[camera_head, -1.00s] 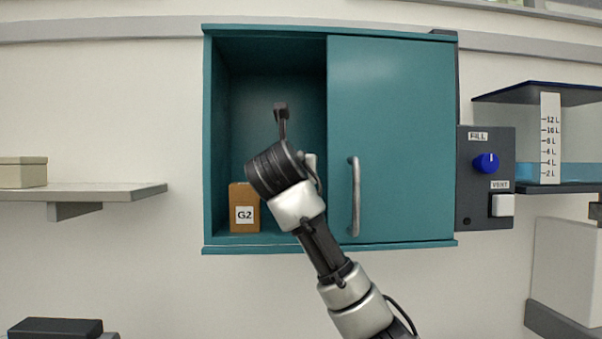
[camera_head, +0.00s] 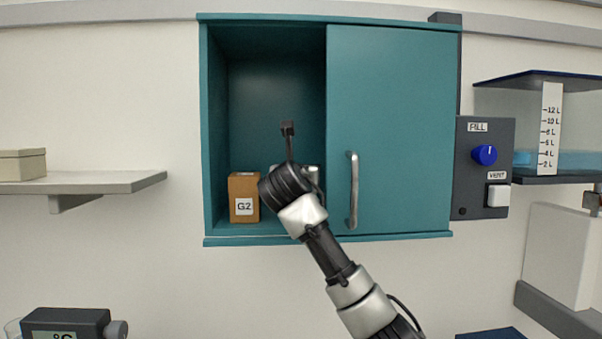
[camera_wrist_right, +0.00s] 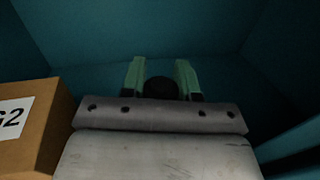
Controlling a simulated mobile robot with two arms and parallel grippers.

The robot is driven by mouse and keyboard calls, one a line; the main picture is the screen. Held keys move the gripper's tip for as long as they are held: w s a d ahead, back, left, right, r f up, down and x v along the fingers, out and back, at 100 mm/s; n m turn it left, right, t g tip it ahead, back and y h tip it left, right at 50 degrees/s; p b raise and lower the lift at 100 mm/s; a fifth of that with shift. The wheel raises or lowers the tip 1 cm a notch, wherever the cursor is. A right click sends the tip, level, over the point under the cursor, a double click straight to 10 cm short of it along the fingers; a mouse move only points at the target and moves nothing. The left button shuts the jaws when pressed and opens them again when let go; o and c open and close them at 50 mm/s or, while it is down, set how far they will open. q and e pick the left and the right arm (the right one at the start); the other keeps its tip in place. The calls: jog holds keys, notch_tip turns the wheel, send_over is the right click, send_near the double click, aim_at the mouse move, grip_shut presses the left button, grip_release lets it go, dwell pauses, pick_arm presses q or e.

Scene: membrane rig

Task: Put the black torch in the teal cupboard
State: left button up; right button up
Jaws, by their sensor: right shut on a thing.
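The teal cupboard (camera_head: 393,130) hangs on the wall. Its left half is open, and a teal panel with a vertical handle covers the right half. My right arm reaches from the lower right to the open half. In the right wrist view my right gripper (camera_wrist_right: 161,78) is shut on the black torch (camera_wrist_right: 161,89), whose round dark end shows between the green fingers. The teal cupboard walls surround them there. In the head view my wrist hides the fingers and the torch. My left gripper is not in view.
A brown box marked G2 (camera_head: 243,196) stands on the cupboard floor at the left, beside my right gripper. A panel with a blue knob (camera_head: 484,155) and a tank (camera_head: 548,130) are right of the cupboard. A shelf (camera_head: 90,188) is at the left.

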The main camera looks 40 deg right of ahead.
jog(key=o, duration=1)
jog(key=shift+f, duration=0.1)
jog(key=shift+s+a, duration=0.1)
jog(key=shift+a, duration=0.05)
jog(key=b+v, duration=0.6)
jog(key=v, duration=0.5)
jog(key=shift+s+a+b, duration=0.2)
jog(key=shift+s+b, duration=0.1)
jog(key=shift+b, duration=0.05)
